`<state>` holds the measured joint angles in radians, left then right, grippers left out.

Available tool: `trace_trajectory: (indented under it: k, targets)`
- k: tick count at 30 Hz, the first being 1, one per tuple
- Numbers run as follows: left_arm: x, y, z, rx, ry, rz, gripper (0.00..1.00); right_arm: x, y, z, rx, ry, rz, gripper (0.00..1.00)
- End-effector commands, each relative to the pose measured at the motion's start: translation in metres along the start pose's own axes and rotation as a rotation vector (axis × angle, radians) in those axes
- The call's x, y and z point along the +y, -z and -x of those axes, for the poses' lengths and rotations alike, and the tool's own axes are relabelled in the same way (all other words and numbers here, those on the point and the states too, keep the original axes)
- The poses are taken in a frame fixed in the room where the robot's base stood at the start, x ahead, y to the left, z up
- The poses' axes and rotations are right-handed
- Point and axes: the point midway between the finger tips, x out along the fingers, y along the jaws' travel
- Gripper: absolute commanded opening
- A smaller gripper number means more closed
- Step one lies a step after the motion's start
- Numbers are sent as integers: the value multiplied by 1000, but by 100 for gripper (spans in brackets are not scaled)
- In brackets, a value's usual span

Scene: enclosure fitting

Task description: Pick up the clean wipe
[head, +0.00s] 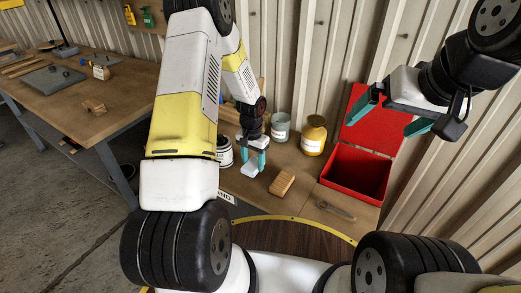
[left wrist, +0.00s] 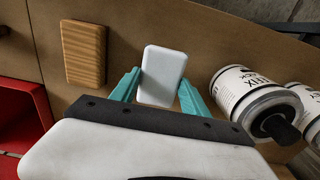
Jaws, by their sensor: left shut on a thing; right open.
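The wipe is a small white rounded pad (head: 250,171) at the bench in the head view. It also shows in the left wrist view (left wrist: 163,75), upright in the picture between the teal fingers. My left gripper (head: 251,160) is shut on it, one finger on each side. Its fingers also show in the left wrist view (left wrist: 158,92). I cannot tell whether the pad touches the bench top. My right gripper (head: 378,128) is open and empty, high in front of the red box.
A wooden block (head: 282,183) lies right of the wipe. An open red box (head: 357,174) stands further right, with a wrench (head: 336,210) in front. Two jars (head: 280,127) (head: 313,135) stand behind. White cans (left wrist: 245,90) stand close beside the left gripper.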

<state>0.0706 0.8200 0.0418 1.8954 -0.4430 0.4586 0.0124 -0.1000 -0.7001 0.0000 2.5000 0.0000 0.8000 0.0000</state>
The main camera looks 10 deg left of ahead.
Motion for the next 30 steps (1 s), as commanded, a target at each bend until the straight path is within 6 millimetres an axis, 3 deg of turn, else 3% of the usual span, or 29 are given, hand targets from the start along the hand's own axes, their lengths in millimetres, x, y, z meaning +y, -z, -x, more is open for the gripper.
trace_trajectory:
  k: [1,18,24,30]
  targets:
    - [0,1,10,4,1,0,16,0,0,0,0,0,0,100]
    - [75,-112,18,-2,-1,-4,16,0,0,0,0,0,0,100]
    - [86,-129,20,-1,0,-2,16,0,0,0,0,0,0,100]
    - [89,-134,20,0,0,-1,16,0,0,0,0,0,0,100]
